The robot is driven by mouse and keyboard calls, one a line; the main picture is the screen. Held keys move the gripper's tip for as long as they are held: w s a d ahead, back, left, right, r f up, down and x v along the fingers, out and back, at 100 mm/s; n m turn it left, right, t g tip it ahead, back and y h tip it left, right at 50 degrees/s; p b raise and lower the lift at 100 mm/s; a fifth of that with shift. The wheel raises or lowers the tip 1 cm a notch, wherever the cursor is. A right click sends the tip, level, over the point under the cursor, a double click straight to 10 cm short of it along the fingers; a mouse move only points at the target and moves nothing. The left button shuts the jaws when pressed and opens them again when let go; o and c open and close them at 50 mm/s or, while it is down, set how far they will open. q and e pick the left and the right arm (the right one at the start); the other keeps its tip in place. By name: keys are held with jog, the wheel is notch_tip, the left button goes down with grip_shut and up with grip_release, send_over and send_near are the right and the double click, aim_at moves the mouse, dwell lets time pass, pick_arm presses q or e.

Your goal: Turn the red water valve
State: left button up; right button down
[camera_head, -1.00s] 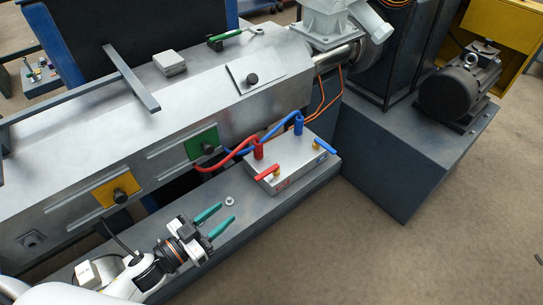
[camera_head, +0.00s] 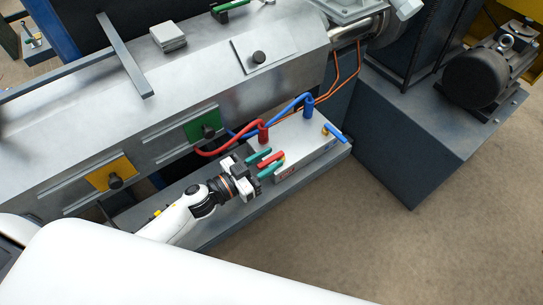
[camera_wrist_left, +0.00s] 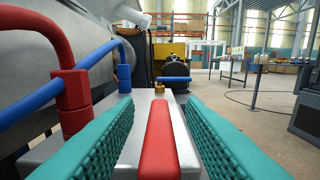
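The red water valve handle (camera_head: 271,159) is on the near-left end of a metal manifold box (camera_head: 306,137). My left gripper (camera_head: 264,163) is open, with one teal finger on each side of the red handle. In the left wrist view the red handle (camera_wrist_left: 160,140) lies lengthwise between the two teal fingers, with a visible gap on both sides. A blue valve handle (camera_head: 336,133) is at the box's far right end. A large white part of my body covers the bottom of the head view, and my right gripper is not in view.
A red hose (camera_head: 215,153) and a blue hose (camera_head: 286,107) rise from the box close to my left gripper. The grey machine housing (camera_head: 165,105) stands behind, with green (camera_head: 201,126) and yellow (camera_head: 110,172) plates. The floor at the right (camera_head: 470,220) is clear.

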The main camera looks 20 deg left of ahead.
pick_arm(q)
jog(key=shift+w+d, duration=0.4)
jog(key=shift+w, duration=0.15)
grip_shut()
